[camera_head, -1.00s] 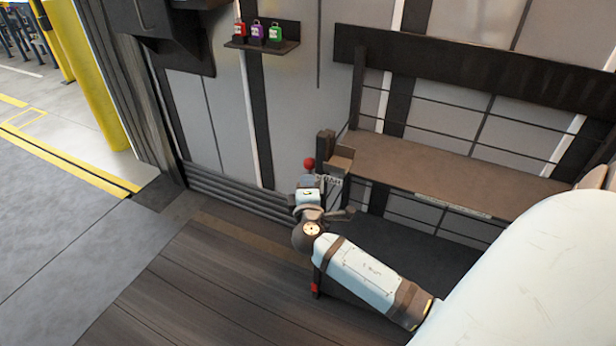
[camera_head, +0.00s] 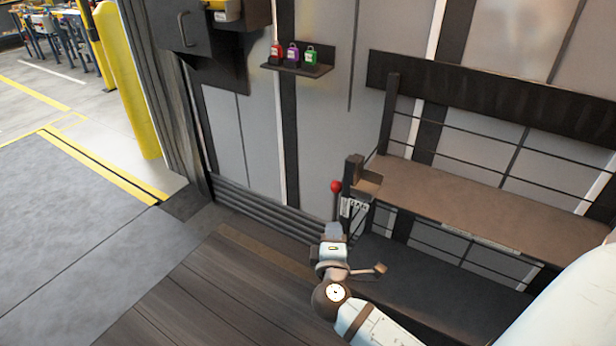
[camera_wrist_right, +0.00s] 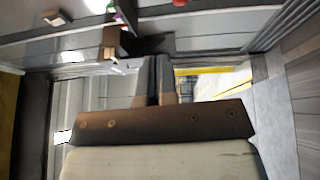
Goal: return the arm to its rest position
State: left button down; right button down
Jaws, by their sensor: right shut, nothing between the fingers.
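My right arm comes in from the lower right of the head view. Its gripper (camera_head: 332,232) is shut and empty, in front of the post with the red ball knob (camera_head: 336,186) and left of the bench. In the right wrist view the two dark fingers (camera_wrist_right: 156,78) lie side by side with nothing between them. My left gripper is not in view.
A brown bench (camera_head: 450,205) stands at the right against the wall. A small shelf (camera_head: 297,69) holds red, purple and green padlocks. A yellow post (camera_head: 128,80) stands at the left. The grey floor (camera_head: 80,240) at the left is clear.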

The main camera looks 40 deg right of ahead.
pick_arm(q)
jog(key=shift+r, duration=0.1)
